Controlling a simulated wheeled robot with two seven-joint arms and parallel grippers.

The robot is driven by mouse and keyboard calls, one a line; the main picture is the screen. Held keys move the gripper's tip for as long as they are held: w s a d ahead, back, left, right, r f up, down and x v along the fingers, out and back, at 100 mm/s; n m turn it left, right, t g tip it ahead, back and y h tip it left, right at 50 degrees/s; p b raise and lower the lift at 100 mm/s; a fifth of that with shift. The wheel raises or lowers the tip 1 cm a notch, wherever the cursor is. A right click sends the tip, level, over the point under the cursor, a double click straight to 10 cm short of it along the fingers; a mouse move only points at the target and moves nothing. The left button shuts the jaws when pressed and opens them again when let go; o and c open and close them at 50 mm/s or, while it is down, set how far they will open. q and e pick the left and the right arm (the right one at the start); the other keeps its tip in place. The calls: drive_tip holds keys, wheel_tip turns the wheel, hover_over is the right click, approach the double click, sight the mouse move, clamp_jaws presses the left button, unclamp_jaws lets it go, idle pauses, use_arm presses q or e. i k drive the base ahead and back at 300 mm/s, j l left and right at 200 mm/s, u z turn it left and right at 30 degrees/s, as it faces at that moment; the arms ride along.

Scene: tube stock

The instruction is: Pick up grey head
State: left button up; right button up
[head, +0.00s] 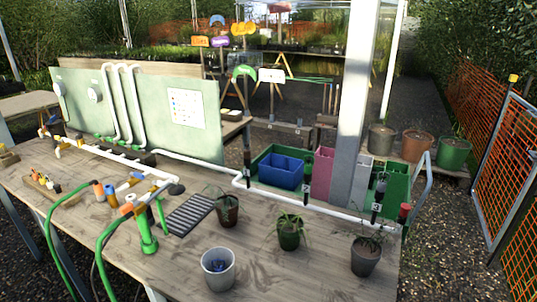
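No grey head can be singled out with certainty. A small wooden rack (46,188) at the left front of the table holds several small upright pieces in different colours, one of them dark (57,188). They are too small to tell apart well. A dark grey round piece (176,188) sits by the end of the white and yellow pipe fittings, right of the orange-ended pieces. Neither of my grippers shows in the head view.
The wooden table (190,262) carries white piping (215,168), a green upright fitting (147,232) with green hoses, a black slatted tray (187,214), a pale bucket (218,268), and potted plants (290,233). A blue bin (280,171) stands at the back. Bare wood lies between the pots.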

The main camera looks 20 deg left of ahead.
sight(381, 186)
drive_tip(key=j+z, duration=0.1)
drive_tip(key=j, duration=0.4)
drive_tip(key=k+j+z, duration=0.1)
drive_tip(key=j, duration=0.4)
drive_tip(key=k+j+z, duration=0.15)
drive_tip(key=j, duration=0.35)
